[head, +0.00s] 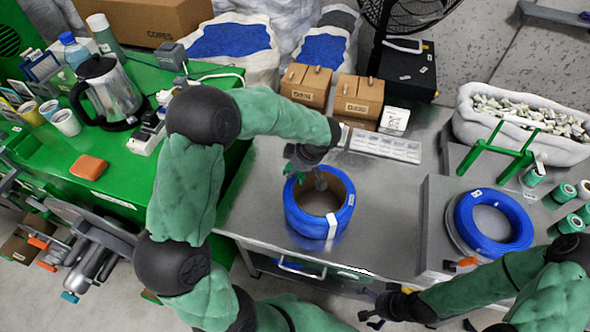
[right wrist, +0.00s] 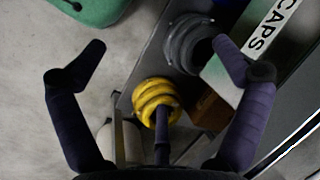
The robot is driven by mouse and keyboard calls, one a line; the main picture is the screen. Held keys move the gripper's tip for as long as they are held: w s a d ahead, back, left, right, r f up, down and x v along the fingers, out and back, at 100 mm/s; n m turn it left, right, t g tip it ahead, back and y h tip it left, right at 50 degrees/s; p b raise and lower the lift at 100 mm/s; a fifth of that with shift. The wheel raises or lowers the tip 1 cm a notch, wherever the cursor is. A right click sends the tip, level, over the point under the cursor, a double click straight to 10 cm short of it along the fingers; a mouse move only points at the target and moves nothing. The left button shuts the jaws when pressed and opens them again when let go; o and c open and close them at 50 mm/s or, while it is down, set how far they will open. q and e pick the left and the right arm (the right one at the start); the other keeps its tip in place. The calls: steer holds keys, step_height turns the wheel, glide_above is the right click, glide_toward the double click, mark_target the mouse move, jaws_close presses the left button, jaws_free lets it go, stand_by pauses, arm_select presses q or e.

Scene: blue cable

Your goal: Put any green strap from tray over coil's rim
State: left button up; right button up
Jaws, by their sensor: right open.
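A blue cable coil (head: 335,222) lies on the steel table with a white band on its front side. My left gripper (head: 320,183) points down over the coil's opening at its back rim; its fingers are too small to read. A small green piece (head: 289,169) shows beside it at the back left rim; I cannot tell whether it is a strap or is held. A pale compartment tray (head: 385,146) lies behind the coil; no green strap is clear in it. My right gripper (head: 372,316) is low in front of the table, and its fingers are wide apart and empty in the right wrist view (right wrist: 165,58).
A second blue coil (head: 462,222) lies on the raised right surface, near a green stand (head: 500,152) and several green rolls. Cardboard boxes (head: 358,100) stand behind the tray. The right wrist view shows a yellow coil (right wrist: 157,99) and a grey coil (right wrist: 190,44) below.

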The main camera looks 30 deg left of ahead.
steer(key=shift+w+a, duration=0.1)
steer(key=shift+a, duration=0.05)
steer(key=shift+f+b, duration=0.75)
stand_by(0.5)
steer(key=shift+f+b, duration=0.3)
steer(key=shift+f+b, duration=1.15)
stand_by(2.6)
steer(key=shift+f+b, duration=0.3)
steer(key=shift+f+b, duration=0.5)
stand_by(1.8)
